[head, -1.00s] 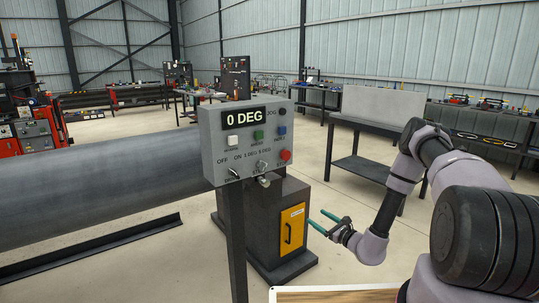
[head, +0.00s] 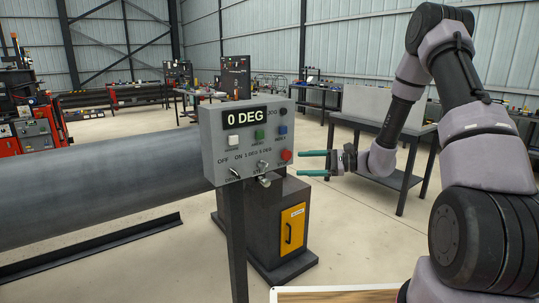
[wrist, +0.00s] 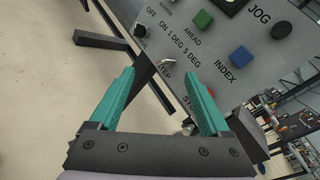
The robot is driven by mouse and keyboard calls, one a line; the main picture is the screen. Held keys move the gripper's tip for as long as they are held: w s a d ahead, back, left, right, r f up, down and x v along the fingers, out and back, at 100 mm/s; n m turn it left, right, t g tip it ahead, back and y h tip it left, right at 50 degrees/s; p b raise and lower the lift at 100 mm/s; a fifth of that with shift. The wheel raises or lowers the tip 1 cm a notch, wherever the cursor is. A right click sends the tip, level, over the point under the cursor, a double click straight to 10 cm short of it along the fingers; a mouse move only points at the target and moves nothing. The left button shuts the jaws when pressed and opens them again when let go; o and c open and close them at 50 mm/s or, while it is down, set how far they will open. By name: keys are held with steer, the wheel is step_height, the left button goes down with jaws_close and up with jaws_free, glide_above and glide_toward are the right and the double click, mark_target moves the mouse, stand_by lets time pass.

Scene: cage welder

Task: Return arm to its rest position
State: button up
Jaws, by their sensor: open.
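My gripper (head: 314,163) is open and empty, its two green fingers pointing left just right of the control box in the head view. In the wrist view my gripper (wrist: 160,85) has its fingers spread toward the tilted panel, with nothing between them but the view beyond. The grey control box (head: 209,140) stands on a dark post and reads "0 DEG". It carries white, green, blue and red buttons and switches. The panel (wrist: 215,55) fills the upper right of the wrist view. I cannot tell the exact gap between fingertips and panel.
A large grey cylinder (head: 100,185) lies behind the control box at left. A dark pedestal with a yellow door (head: 292,229) stands behind the post. A dark worktable (head: 385,172) stands behind my arm. Open floor (head: 345,235) lies at front right.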

steer(key=s+d+r+n+g+h, duration=0.2)
steer(key=s+r+n+g+h, duration=0.35)
steer(key=s+r, duration=0.85)
steer(key=s+d+r+n+t+h, duration=0.4)
steer(key=s+d+r+t+h, duration=0.4)
steer(key=s, duration=0.5)
step_height(320, 180, up, 3)
steer(key=d+t, duration=0.1)
steer(key=d, duration=0.1)
steer(key=shift+d+h, duration=0.35)
steer(key=shift+d, duration=0.05)
steer(key=shift+f+n, duration=0.1)
steer(key=shift+n, duration=0.15)
